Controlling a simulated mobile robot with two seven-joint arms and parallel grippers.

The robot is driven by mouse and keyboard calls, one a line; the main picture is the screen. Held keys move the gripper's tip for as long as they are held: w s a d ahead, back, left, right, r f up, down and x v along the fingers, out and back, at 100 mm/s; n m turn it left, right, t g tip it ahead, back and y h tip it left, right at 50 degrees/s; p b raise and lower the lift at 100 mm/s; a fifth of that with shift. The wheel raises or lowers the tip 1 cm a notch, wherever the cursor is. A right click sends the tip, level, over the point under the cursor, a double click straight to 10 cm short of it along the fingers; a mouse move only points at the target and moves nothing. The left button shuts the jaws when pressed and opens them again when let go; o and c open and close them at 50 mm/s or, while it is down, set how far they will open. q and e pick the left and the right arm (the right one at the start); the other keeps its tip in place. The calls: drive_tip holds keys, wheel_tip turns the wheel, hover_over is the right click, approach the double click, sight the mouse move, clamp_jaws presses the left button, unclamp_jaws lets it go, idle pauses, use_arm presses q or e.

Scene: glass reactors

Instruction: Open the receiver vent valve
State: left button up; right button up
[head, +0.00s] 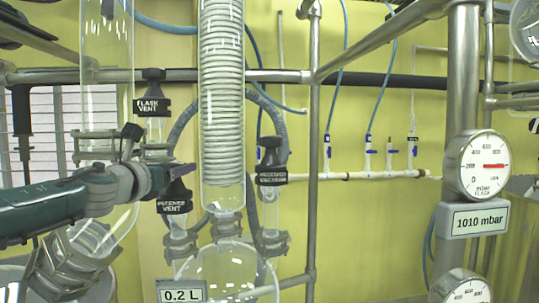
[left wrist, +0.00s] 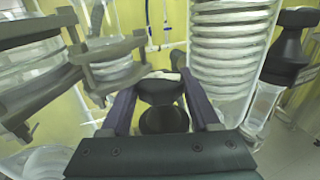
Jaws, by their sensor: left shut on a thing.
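The receiver vent valve (head: 175,195) is a black knob above a tag whose lower line reads VENT; the upper line is hard to read. It stands left of the coiled glass condenser (head: 222,95). My left gripper (head: 178,172) reaches in from the left and is shut on the top of this knob. In the left wrist view, the fingers (left wrist: 162,103) lie on both sides of the black knob (left wrist: 163,119). The fingers partly hide the knob's top in the head view. I cannot tell how far the valve is turned. My right gripper is not in view.
The black flask vent valve (head: 152,92) stands above and left. Another black tagged valve (head: 272,160) is right of the condenser. A round gauge (head: 484,165) and a 1010 mbar display (head: 480,219) are at right. Metal rails and glass tubes crowd the gripper.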

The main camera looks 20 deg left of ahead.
use_arm(q)
drive_tip(key=shift+d+r+n+g+y+p, duration=0.1)
drive_tip(key=shift+r+n+g+y+p, duration=0.15)
drive_tip(key=shift+n+y+p, duration=0.7)
drive_tip(key=shift+w+f+n+g+y+p, duration=0.1)
drive_tip(key=shift+n+g+y+p, duration=0.3)
drive_tip(key=shift+y, duration=0.55)
drive_tip(key=shift+d+f+n+g+y+b, duration=0.1)
drive_tip(key=shift+f+n+g+y+b, duration=0.2)
drive_tip(key=shift+n+g+y, duration=0.45)
drive_tip(key=n+g+y+b, duration=0.1)
drive_tip(key=y+b, duration=0.1)
drive_tip(key=shift+f+n+y, duration=0.15)
drive_tip(key=shift+n+y, duration=0.15)
drive_tip(key=shift+y, duration=0.05)
drive_tip(key=shift+a+n+g+y+b, duration=0.2)
drive_tip(key=shift+n+g+y+b, duration=0.15)
drive_tip(key=shift+g+b, duration=0.2)
drive_tip(key=shift+r, duration=0.2)
drive_tip(key=o, duration=1.1)
drive_tip(key=shift+r, duration=0.1)
